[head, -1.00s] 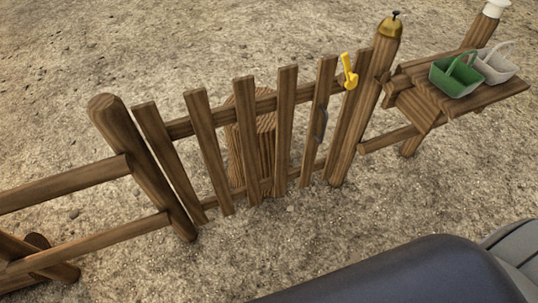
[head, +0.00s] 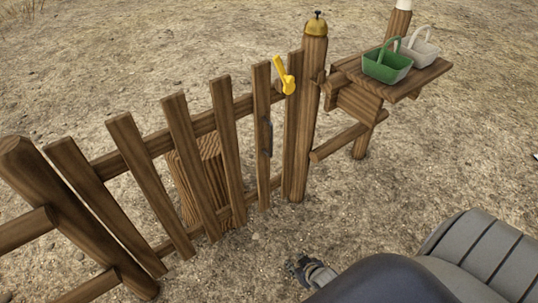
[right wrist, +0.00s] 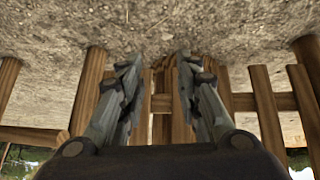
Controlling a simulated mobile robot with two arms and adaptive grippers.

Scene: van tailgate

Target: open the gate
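The wooden picket gate (head: 228,150) stands between a left post (head: 62,205) and a right post (head: 309,110); it looks shut. A yellow latch lever (head: 285,77) sits at the top right of the gate. A dark pull handle (head: 267,137) is on a picket below it. My right gripper (head: 302,270) is low in front of the gate in the head view, apart from it. In the right wrist view its two fingers (right wrist: 157,62) are spread wide with nothing between them, and the pickets show beyond. My left gripper is not in view.
A brass bell (head: 316,26) tops the right post. A wooden shelf (head: 425,78) beyond it holds a green basket (head: 387,64) and a white basket (head: 419,47). A wooden block (head: 190,180) shows behind the pickets. Bare gravel lies in front of the gate.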

